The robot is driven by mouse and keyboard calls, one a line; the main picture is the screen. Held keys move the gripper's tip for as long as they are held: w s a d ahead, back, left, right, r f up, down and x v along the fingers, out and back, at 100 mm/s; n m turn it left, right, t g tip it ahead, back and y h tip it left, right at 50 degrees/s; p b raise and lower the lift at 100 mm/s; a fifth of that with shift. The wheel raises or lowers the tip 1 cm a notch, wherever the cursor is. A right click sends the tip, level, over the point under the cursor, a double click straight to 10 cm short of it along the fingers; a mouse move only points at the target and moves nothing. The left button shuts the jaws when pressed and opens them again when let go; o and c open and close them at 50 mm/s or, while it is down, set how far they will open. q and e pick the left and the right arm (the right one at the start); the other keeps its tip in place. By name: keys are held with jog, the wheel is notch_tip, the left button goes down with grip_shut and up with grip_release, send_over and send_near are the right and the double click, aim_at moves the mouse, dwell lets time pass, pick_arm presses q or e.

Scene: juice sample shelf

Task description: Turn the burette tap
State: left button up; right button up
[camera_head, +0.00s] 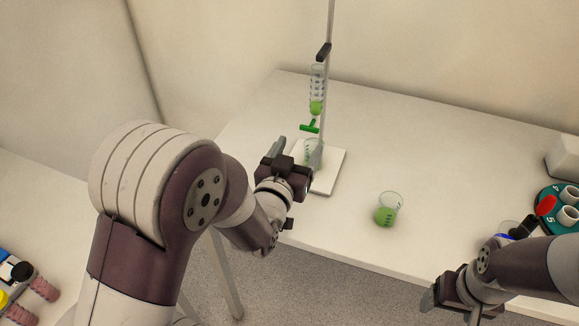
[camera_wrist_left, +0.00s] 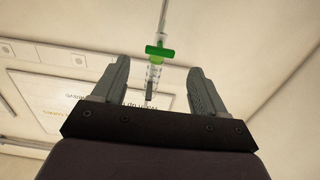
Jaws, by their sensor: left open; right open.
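The burette (camera_head: 317,88) is clamped upright on a stand, with green liquid in its lower part. Its green tap (camera_head: 309,127) sits just below the liquid, above a beaker (camera_head: 313,152) on the stand's white base. My left gripper (camera_head: 278,147) is open and empty, a little below and left of the tap. In the left wrist view the tap (camera_wrist_left: 159,52) shows beyond and between the open fingers (camera_wrist_left: 156,85), apart from them. My right gripper (camera_head: 436,296) is at the lower right, in front of the table edge, away from the burette; its fingers are partly hidden.
A beaker of green liquid (camera_head: 388,210) stands right of the stand base (camera_head: 328,182). A teal rack (camera_head: 556,208) with white cups is at the far right. The table's back middle is clear.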

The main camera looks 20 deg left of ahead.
pick_arm(q)
jog(key=s, duration=0.6)
jog(key=shift+s, duration=0.3)
jog(key=shift+a, duration=0.1)
jog(key=s+f+g+p, duration=0.1)
jog(key=s+f+g, duration=0.4)
jog(key=f+g, duration=0.55)
jog(key=s+a+r+g+p, duration=0.2)
jog(key=s+r+g+p, duration=0.1)
jog(key=s+g, duration=0.3)
jog(key=shift+y+p, duration=0.3)
jog(key=shift+p, duration=0.1)
dwell(1.1)
